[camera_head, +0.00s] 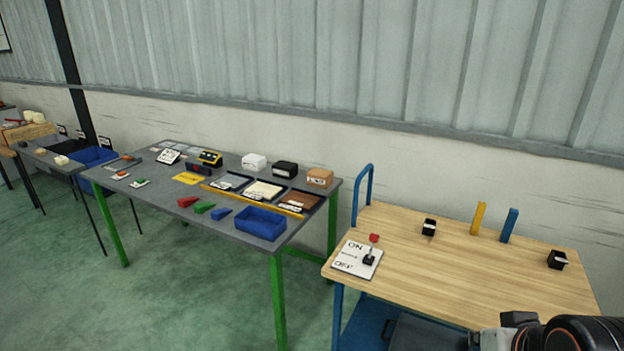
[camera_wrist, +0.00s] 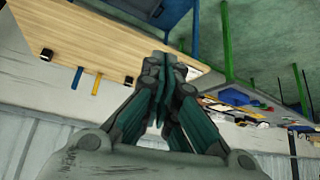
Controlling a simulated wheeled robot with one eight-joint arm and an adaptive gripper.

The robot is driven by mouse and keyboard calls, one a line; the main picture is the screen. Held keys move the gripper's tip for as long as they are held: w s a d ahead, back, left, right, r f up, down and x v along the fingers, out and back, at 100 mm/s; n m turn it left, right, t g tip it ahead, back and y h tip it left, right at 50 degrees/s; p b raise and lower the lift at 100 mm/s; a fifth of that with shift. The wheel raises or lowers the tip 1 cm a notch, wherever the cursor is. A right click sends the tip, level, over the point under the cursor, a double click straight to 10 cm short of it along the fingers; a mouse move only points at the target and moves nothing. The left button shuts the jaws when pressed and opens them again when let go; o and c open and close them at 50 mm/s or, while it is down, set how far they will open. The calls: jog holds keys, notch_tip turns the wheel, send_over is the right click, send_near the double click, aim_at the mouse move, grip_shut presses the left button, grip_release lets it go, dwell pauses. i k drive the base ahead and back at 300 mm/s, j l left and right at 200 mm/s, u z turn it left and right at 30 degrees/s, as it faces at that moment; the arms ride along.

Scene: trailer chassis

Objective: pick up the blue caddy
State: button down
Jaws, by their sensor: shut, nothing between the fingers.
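A blue caddy (camera_head: 260,223), an open rectangular bin, sits upright on the near right corner of the grey table (camera_head: 160,205) with green legs. It looks empty. It probably also shows as a small blue shape (camera_wrist: 232,97) in the wrist view, to the right of my gripper. My gripper (camera_wrist: 164,62) is shut with its fingers together and holds nothing. It is well apart from the caddy, over or near the wooden-topped cart. In the head view only part of my arm shows at the bottom right; the fingertips are out of that view.
Red, green and blue wedges (camera_head: 203,207) lie left of the caddy, with sorting trays (camera_head: 262,190) behind it. The wooden cart (camera_head: 480,265) carries an ON/OFF panel (camera_head: 357,259) and a blue handle rail. Another blue bin (camera_head: 93,157) stands far left. Green floor is clear in front.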

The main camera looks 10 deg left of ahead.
aim_at(263, 224)
jog(key=i+j+z, duration=0.15)
jog(key=j, duration=0.3)
jog(key=i+j+z, duration=0.15)
jog(key=j, duration=0.3)
jog(key=j+z, duration=0.15)
jog(key=j, duration=0.3)
jog(key=i+j+z, duration=0.2)
jog(key=j, duration=0.3)
jog(key=k, duration=0.1)
